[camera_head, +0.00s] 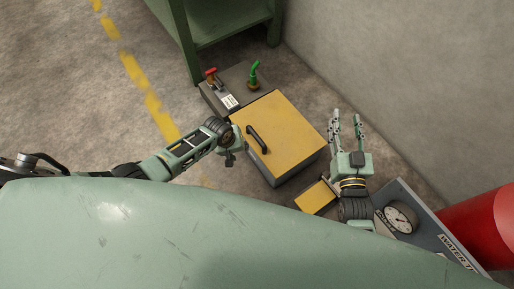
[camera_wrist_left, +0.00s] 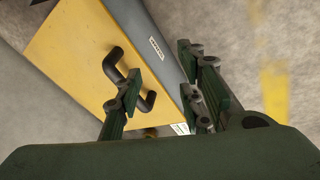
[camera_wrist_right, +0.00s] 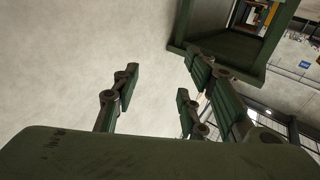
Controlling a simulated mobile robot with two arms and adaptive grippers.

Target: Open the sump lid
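The sump box has a yellow lid (camera_head: 285,125), which lies closed on the grey box body (camera_head: 283,171). A black bar handle (camera_head: 257,139) stands near the lid's left edge. My left gripper (camera_head: 230,154) is beside that edge, just left of the handle. In the left wrist view its fingers are spread, and one finger overlaps the handle (camera_wrist_left: 115,58) in the picture; contact cannot be told. My right gripper (camera_head: 346,122) is open and empty, fingers pointing up the picture, right of the lid; the right wrist view shows only wall and background between its fingers.
A dark unit with a red-handled valve (camera_head: 211,73) and a green tap (camera_head: 254,75) adjoins the box. A green table (camera_head: 235,25) stands behind. A small yellow panel (camera_head: 315,197), a gauge (camera_head: 400,217) and a red cylinder (camera_head: 480,225) are at right. The left floor is clear.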

